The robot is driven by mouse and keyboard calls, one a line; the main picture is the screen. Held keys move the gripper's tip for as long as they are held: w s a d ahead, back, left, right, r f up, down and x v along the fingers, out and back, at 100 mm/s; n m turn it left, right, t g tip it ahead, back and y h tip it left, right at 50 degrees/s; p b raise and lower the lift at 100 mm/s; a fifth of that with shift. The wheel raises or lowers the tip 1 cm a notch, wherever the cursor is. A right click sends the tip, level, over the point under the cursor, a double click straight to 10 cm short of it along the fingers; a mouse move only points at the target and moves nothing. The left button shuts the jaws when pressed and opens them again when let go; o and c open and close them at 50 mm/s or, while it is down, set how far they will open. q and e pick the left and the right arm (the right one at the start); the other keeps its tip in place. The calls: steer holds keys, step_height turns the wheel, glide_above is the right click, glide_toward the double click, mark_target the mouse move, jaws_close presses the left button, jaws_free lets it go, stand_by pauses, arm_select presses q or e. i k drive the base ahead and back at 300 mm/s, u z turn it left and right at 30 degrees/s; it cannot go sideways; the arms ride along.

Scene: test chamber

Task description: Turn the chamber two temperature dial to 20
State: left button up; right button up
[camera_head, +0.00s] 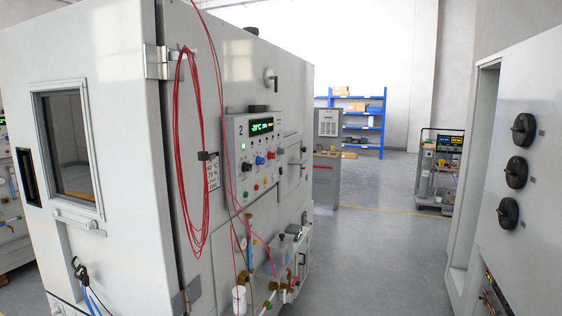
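A large white test chamber (112,150) stands at the left and middle. Its side carries a grey control panel (241,150) marked with a "2". A green lit display (262,126) at the top of the panel seems to show a temperature, but its digits are too small to read surely. I cannot tell which is the temperature dial or how any is set. Neither of my grippers is in view.
Red cables (190,150) hang left of the panel. Pipes and valves (268,285) stick out below it. A white cabinet with black round knobs (515,172) stands at the right. The grey floor (385,240) between is clear. A cart (440,170) and blue shelves (362,128) stand farther back.

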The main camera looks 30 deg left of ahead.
mark_target(246, 166)
steer(key=u, duration=0.3)
steer(key=i, duration=1.75)
steer(key=u, duration=0.6)
